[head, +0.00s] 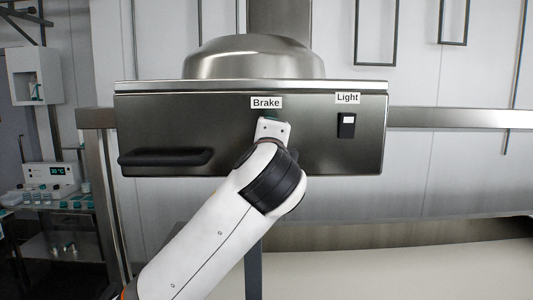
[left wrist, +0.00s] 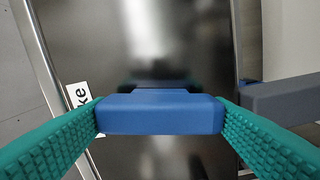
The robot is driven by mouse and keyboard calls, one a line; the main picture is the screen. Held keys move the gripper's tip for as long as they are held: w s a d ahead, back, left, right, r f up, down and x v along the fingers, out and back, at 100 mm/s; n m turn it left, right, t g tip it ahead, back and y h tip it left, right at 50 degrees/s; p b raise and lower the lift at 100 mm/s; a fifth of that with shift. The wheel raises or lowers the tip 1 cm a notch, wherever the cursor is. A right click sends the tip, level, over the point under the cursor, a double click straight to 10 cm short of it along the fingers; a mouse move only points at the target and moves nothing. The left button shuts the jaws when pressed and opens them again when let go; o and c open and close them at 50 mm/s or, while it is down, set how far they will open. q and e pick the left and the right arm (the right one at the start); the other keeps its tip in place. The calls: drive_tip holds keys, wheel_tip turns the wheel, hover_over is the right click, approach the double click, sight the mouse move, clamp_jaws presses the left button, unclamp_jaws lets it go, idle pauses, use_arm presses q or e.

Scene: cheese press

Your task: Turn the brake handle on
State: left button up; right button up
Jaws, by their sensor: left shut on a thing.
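The brake handle (left wrist: 160,114) is a blue bar in front of the steel panel, seen in the left wrist view. My left gripper (head: 270,114) is at the panel just under the Brake label (head: 266,102). Its two teal ribbed fingers are at the two ends of the blue bar and are shut on it. In the head view my gripper and arm hide the handle, so its turn angle cannot be told there. My right gripper is in neither view.
The steel box (head: 220,120) carries a black bar handle (head: 165,157) at its lower left and a Light switch (head: 346,125) at the right. A domed lid (head: 253,58) is above it. A shelf with instruments (head: 50,185) stands at the left.

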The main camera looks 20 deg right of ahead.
use_arm(q)
drive_tip(key=shift+n+b, duration=0.4)
drive_tip(key=shift+n, duration=0.7)
drive_tip(key=o, duration=1)
drive_tip(key=shift+s, duration=0.1)
drive_tip(key=b+v, duration=0.4)
drive_tip(key=v, duration=0.8)
drive_tip(key=shift+b, duration=0.35)
